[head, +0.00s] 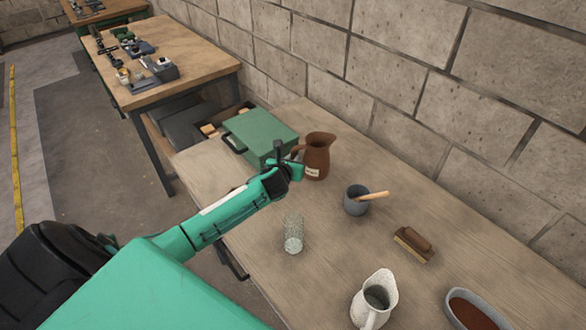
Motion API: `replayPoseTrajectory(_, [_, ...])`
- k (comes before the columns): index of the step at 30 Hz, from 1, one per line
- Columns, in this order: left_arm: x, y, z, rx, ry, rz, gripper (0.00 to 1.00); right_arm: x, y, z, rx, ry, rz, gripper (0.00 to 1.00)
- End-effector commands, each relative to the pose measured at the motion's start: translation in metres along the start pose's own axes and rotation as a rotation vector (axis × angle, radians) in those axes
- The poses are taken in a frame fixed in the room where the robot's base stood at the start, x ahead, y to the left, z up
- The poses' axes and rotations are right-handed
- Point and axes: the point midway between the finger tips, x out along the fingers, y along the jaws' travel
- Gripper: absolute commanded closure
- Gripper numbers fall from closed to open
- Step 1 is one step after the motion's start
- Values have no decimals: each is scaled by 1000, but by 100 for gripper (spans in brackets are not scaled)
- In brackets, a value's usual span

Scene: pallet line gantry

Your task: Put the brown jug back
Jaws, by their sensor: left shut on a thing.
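The brown jug (317,157) stands upright on the wooden table, with a small pale label low on its front. Its handle is on the left side. My left gripper (295,168) reaches in from the left and is shut on the jug at its handle side. The fingers partly cover the handle, so the exact grip is hard to see. I cannot tell whether the jug's base touches the table. My right gripper is not in view.
A green case (262,132) lies just behind and left of the jug. A block wall (430,80) borders the table.

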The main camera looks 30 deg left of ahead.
Motion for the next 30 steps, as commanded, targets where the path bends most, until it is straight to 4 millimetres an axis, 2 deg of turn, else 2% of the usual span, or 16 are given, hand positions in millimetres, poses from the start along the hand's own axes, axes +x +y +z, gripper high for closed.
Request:
replayPoseTrajectory(5, [6, 0, -12, -2, -3, 1, 100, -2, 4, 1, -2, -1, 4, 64])
replayPoseTrajectory(14, [19, 0, -44, -3, -1, 1, 100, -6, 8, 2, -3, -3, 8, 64])
replayPoseTrajectory(25, [21, 0, -48, -1, -4, 0, 100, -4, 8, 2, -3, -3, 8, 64])
replayPoseTrajectory(26, [21, 1, -49, 0, -2, 1, 84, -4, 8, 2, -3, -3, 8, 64])
replayPoseTrajectory(27, [21, 0, -49, 0, -2, 1, 76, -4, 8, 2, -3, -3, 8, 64])
replayPoseTrajectory(29, [21, 0, -49, 0, -2, 1, 64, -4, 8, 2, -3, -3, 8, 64])
replayPoseTrajectory(30, [21, 0, -49, 0, -2, 1, 64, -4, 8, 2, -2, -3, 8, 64])
